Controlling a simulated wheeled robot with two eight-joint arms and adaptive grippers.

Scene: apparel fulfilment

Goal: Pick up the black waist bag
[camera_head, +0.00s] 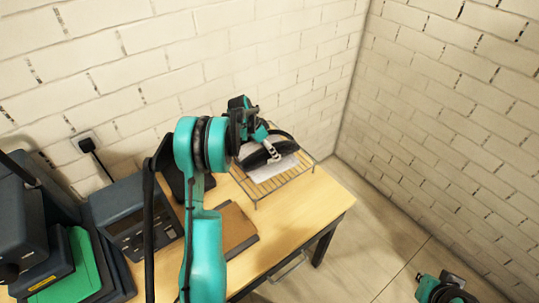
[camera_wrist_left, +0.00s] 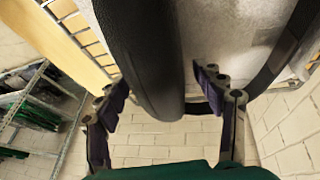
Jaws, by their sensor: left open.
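The black waist bag (camera_head: 255,157) lies on a white sheet on a wire rack at the back right of the table, with its strap curving up behind. My left gripper (camera_head: 266,138) reaches over it from above in the head view, partly hiding it. In the left wrist view, the open left gripper (camera_wrist_left: 160,88) has one finger on each side of the dark rounded bag (camera_wrist_left: 145,45). I cannot tell whether the fingers touch it. Part of my right arm shows at the bottom right of the head view; its finger state is unclear (camera_head: 445,289).
The wire rack (camera_head: 256,203) has a raised metal rim. A brown clipboard-like board (camera_head: 236,228) lies in front of it. A dark grey device (camera_head: 133,218) and a green item (camera_head: 84,268) stand at the left. Brick walls close off the back and right.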

